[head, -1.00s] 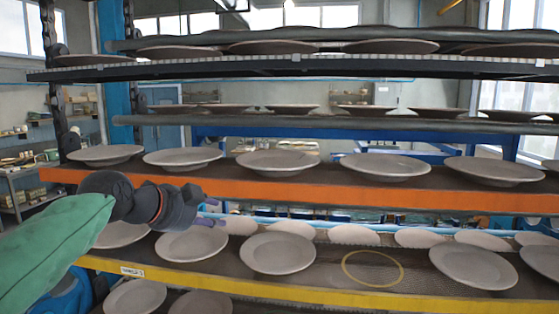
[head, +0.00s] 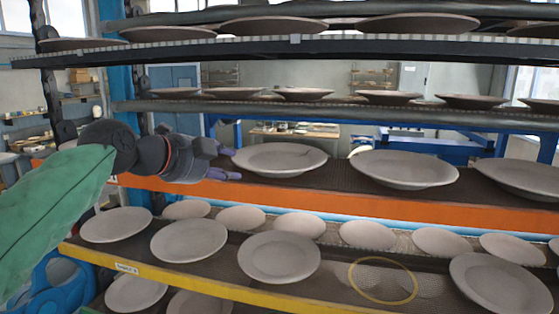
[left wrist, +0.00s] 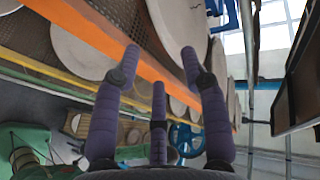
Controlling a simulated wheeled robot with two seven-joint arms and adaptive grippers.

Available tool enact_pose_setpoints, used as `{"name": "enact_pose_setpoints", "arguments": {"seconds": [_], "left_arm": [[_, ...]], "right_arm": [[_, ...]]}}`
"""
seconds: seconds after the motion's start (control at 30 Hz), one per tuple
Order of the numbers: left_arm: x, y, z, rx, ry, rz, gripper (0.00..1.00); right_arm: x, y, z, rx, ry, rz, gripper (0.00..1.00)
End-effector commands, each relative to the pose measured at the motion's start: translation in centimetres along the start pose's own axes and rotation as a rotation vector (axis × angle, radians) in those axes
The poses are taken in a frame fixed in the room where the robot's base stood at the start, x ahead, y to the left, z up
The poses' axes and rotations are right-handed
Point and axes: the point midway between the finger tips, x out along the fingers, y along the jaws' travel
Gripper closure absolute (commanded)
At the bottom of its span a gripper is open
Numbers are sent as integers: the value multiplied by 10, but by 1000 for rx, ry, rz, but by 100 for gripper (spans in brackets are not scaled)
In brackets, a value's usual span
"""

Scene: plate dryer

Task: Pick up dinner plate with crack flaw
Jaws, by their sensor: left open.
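A grey dinner plate (head: 270,160) with a short dark crack-like line near its right rim rests on the orange-edged shelf. My left gripper (head: 232,174) is open and empty, its purple fingers just left of that plate's lower left rim, in front of the shelf edge. My right gripper is out of view.
Other plates (head: 403,170) stand to the right on the orange-edged shelf (head: 330,201). A yellow-edged shelf (head: 215,288) below holds more plates and a yellow ring (head: 383,281). A dark shelf (head: 250,58) with plates is above. A blue post (head: 122,90) stands at left.

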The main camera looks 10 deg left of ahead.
Motion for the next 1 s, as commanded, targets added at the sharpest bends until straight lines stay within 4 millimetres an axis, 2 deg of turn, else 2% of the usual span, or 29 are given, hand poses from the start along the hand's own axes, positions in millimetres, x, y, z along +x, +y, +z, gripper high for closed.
{"name": "enact_pose_setpoints", "arguments": {"seconds": [0.27,0.53,0.87,1.0], "left_arm": [[22,0,-1,-1,2,4,57],[57,1,-3,-2,2,4,57],[62,2,-2,-2,0,1,57],[62,2,-2,-2,0,1,96]], "right_arm": [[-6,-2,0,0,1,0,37],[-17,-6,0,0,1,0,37],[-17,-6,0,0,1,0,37],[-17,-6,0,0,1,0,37]]}}
